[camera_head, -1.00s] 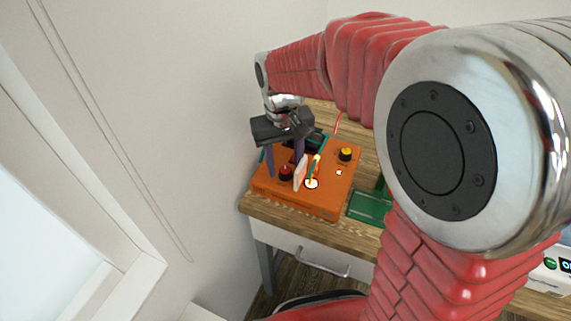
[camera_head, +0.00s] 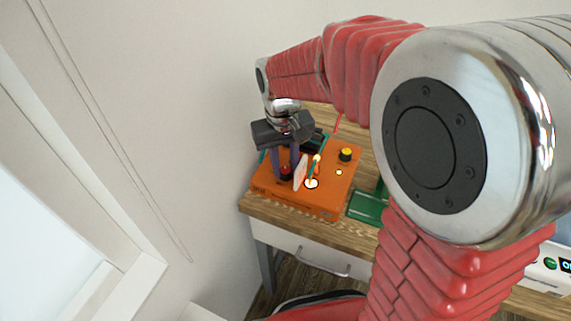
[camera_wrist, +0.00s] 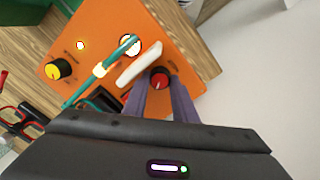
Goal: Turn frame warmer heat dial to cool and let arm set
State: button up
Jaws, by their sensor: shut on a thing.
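The orange frame warmer (camera_head: 325,204) sits on the wooden table near its left corner, and its panel also fills the middle of the wrist view (camera_wrist: 110,25). A black dial with a red top (camera_wrist: 159,79) is between the fingertips of my gripper (camera_wrist: 158,84), which is shut on it. In the head view the fingers of my gripper (camera_head: 286,174) come down from above and partly hide this dial. A yellow-topped dial (camera_head: 345,154) stands free at the back right of the panel. A teal arm (camera_wrist: 90,85) lies across the warmer by a round white opening (camera_head: 311,184). The dial markings are too small to read.
A white upright plate (camera_wrist: 140,63) stands close beside the gripped dial. A green tray (camera_head: 368,206) lies right of the warmer. Black tools with red parts (camera_wrist: 22,120) lie at the wrist view's left. The wall is close on the left.

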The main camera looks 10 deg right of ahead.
aim_at(284, 172)
dwell(0.4)
jog(key=n, duration=1.1)
jog(key=shift+a, duration=0.1)
dwell(0.4)
jog(key=o, duration=1)
jog(key=shift+o, duration=0.2)
jog(key=shift+r, duration=0.15)
notch_tip(284, 172, up, 14)
jog(key=shift+s+f, duration=0.25)
jog(key=shift+s, duration=0.05)
